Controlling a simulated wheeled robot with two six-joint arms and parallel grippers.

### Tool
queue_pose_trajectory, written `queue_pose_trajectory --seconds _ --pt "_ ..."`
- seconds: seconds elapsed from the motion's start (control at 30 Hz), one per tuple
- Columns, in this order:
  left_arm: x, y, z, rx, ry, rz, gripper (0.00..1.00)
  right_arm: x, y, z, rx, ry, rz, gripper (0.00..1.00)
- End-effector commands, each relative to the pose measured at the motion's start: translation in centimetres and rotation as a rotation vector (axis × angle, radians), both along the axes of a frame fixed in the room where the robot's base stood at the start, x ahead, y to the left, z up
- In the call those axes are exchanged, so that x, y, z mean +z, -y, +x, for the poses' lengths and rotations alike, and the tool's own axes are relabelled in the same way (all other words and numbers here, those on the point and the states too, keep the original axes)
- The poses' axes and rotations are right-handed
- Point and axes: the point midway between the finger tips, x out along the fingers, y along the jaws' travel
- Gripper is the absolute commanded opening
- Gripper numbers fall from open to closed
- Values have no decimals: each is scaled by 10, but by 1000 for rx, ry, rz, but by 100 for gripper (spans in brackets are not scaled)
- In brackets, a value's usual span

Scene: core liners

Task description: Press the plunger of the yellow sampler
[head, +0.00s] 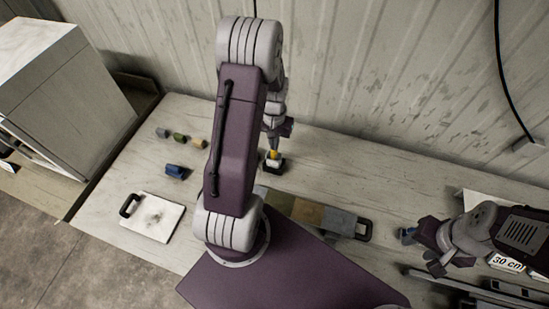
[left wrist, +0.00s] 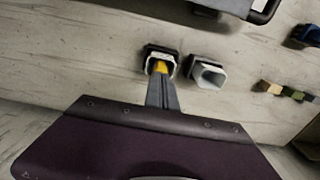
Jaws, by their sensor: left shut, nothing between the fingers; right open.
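The yellow sampler (head: 274,155) stands in a dark, white-lined holder (head: 273,166) near the back of the table. In the left wrist view the yellow part (left wrist: 161,67) shows inside the holder's opening, partly covered by my fingers. My left gripper (head: 275,146) is shut and points down at the yellow sampler, with its tips at or just above it. I cannot tell whether they touch. My right gripper (head: 426,247) is open at the right of the table, beside a small blue object (head: 407,235).
A second, pale-lined holder (left wrist: 208,75) stands beside the sampler's holder. Small blocks (head: 179,137) and a blue piece (head: 175,171) lie at the left. A white board (head: 156,218) with a black handle lies front left. A tray with coloured sections (head: 308,212) lies in the middle.

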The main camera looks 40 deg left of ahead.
Motion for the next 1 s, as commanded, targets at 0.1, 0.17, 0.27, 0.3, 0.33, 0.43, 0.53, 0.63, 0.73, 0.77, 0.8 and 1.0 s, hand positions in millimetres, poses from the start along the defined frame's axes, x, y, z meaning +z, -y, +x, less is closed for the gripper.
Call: queue_pose_trajectory --seconds 0.1,0.17,0.27,0.3,0.33,0.43,0.53,0.63,0.73,0.77,0.8,1.0 --pt "-1 1 -1 0 -4 -1 0 0 0 0 0 0 0 43" --pt "-1 1 -1 0 -4 -1 0 0 0 0 0 0 0 43" --pt "3 0 -1 0 -4 -1 0 4 0 0 0 0 0 43" --pt "7 0 -1 0 -4 -1 0 7 0 0 0 0 0 43" --pt "10 0 -1 0 -4 -1 0 10 0 0 0 0 0 43" --pt "21 0 -1 0 -4 -1 0 20 0 0 0 0 0 43" --pt "31 0 -1 0 -3 -1 0 29 0 0 0 0 0 43" --pt "41 0 -1 0 -2 -1 0 38 0 0 0 0 0 43" --pt "51 0 0 0 -1 0 0 47 0 0 0 0 0 43" --pt "54 0 0 0 -1 0 0 50 0 0 0 0 0 43" --pt "58 0 0 0 -1 0 0 53 0 0 0 0 0 43" --pt "72 0 0 0 -1 0 0 65 0 0 0 0 0 43"
